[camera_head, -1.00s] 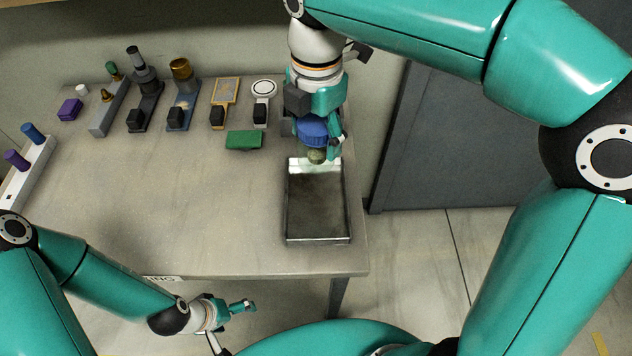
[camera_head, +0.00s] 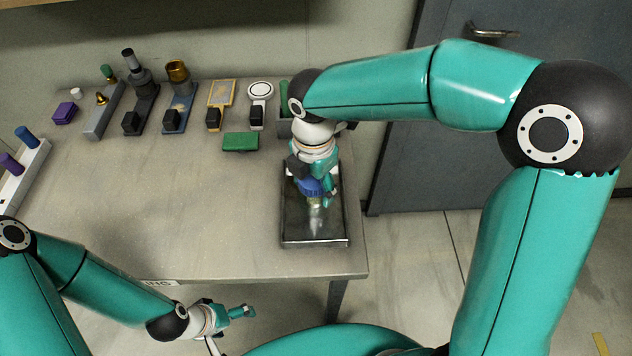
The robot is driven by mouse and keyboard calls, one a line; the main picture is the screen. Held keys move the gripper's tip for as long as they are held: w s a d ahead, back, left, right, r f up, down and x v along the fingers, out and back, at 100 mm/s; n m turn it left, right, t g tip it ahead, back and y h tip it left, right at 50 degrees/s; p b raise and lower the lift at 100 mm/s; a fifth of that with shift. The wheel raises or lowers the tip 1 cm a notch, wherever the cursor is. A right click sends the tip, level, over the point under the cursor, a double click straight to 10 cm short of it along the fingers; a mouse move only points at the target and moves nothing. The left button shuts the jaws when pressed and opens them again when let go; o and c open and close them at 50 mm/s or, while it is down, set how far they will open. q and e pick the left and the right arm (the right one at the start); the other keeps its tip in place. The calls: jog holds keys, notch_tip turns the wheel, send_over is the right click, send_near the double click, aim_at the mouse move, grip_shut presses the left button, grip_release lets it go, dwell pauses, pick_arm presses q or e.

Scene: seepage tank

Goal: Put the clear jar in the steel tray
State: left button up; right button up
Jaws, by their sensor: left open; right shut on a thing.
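The steel tray (camera_head: 288,238) lies at the right end of the table, a shallow dark-floored box with bright rims. My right gripper (camera_head: 318,200) is over the tray and shut on the clear jar (camera_head: 316,216). The jar has a blue upper part at the gripper and a pale, see-through lower part. The jar is over the tray's floor; whether it touches the floor I cannot tell. The gripper hides part of the jar and the tray's far end. My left gripper (camera_head: 243,312) is open and empty, low in front of the table's front edge.
A green block (camera_head: 240,142) lies left of the tray's far end. Several devices on stands line the back, including a white round one (camera_head: 260,92). A white rack with blue and purple pegs (camera_head: 20,170) is at left. The table's middle is clear.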

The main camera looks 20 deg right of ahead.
jog(key=shift+f, duration=0.15)
jog(key=o, duration=1.2)
notch_tip(320, 180, up, 12)
jog(key=shift+r+p, duration=0.2)
jog(key=shift+p, duration=0.2)
